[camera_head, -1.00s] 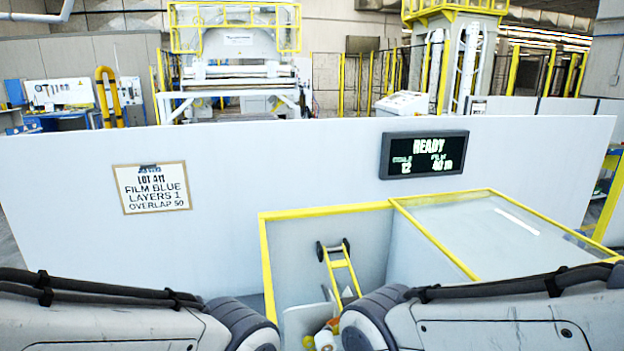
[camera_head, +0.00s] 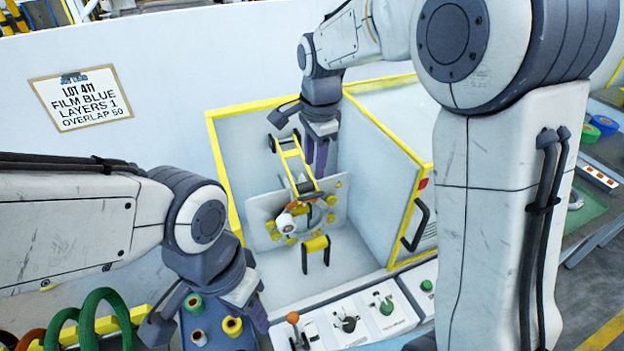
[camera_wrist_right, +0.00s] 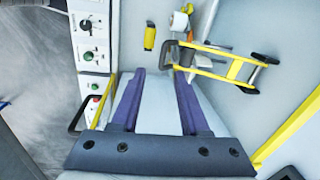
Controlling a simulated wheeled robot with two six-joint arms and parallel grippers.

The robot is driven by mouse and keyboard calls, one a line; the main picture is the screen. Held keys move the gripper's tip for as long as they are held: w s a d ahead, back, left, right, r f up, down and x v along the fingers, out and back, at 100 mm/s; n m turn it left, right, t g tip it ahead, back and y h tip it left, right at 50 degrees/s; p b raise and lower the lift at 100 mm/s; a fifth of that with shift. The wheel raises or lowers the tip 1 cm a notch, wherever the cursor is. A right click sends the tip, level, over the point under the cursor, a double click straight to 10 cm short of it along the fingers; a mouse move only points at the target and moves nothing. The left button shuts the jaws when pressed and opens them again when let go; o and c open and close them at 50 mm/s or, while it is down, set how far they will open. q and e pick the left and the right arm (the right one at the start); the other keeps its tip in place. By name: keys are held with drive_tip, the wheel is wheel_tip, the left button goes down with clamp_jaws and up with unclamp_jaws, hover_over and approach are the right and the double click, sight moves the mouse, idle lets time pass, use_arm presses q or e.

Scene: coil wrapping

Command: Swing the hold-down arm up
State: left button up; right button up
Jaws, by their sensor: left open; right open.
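The hold-down arm (camera_head: 292,163) is a yellow two-bar frame with dark round ends, inside the yellow-edged enclosure. It leans over a grey plate carrying yellow rollers and a white roll (camera_head: 285,221). It also shows in the right wrist view (camera_wrist_right: 222,65). My right gripper (camera_head: 320,165) reaches into the enclosure from above, close to the arm's right side in the picture. In the right wrist view its purple fingers (camera_wrist_right: 159,75) are apart with nothing between them; the arm lies to the right of them. My left gripper (camera_head: 205,322) is open at lower left, above several spools.
A control panel (camera_head: 350,320) with knobs and levers runs along the enclosure's front. A door with a black handle (camera_head: 417,225) stands at its right. Green and orange coils (camera_head: 75,325) lie at lower left. A lot sign (camera_head: 80,100) hangs on the white wall.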

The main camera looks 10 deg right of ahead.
sight(314, 195)
drive_tip(key=shift+m, duration=0.4)
drive_tip(key=f+p, duration=0.1)
drive_tip(key=f, duration=0.2)
drive_tip(key=w+f, duration=0.1)
drive_tip(key=f, duration=0.3)
drive_tip(key=w+f+p, duration=0.1)
drive_tip(key=f, duration=0.2)
drive_tip(key=shift+d+f+p, duration=0.15)
drive_tip(key=shift+d+p, duration=0.05)
drive_tip(key=shift+p, duration=0.1)
clamp_jaws()
idle(0.6)
